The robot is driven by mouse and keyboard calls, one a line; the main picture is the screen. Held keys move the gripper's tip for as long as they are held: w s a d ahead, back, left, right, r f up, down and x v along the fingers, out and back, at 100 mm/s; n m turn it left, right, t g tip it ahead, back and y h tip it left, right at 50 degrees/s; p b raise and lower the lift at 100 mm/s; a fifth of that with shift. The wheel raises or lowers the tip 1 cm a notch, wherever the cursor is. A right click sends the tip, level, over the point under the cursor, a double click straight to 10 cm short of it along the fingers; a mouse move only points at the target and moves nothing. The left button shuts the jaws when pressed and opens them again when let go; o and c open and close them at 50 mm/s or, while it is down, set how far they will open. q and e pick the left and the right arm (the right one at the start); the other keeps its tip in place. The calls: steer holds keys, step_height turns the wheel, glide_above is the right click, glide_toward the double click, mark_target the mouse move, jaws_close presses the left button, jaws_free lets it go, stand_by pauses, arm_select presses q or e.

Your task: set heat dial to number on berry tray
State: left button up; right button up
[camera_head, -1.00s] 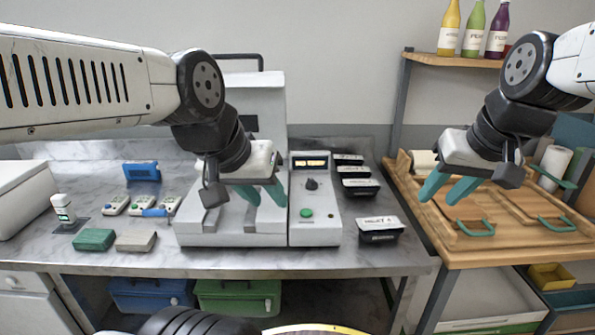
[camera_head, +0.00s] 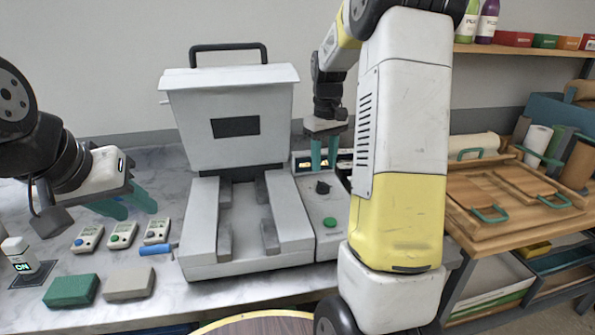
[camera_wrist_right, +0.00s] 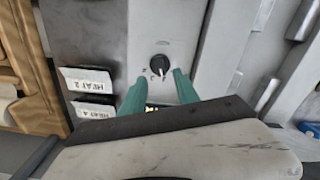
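The heat dial (camera_head: 322,187) is a dark round knob on the light grey control panel of the press. It shows in the right wrist view (camera_wrist_right: 160,64) with a pale pointer mark; the number it points at is too small to read. My right gripper (camera_head: 324,166) is over the panel just behind the dial, fingers down and apart, with nothing between them. In the wrist view its fingertips (camera_wrist_right: 160,76) lie beside the dial's near side. Trays labelled HEAT 2 (camera_wrist_right: 88,82) and apparently HEAT 4 (camera_wrist_right: 97,107) lie beside the panel; which holds berries cannot be told. My left gripper (camera_head: 138,210) is open and empty.
A green button (camera_head: 330,222) is on the panel in front of the dial. The press (camera_head: 230,125) stands left of it. Small devices (camera_head: 122,235), a green block (camera_head: 71,290) and a grey block (camera_head: 129,283) lie on the counter. A wooden tray (camera_head: 470,238) is at right.

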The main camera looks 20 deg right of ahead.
mark_target(323, 182)
step_height(323, 182, down, 6)
steer(key=shift+r, duration=0.15)
jaws_close()
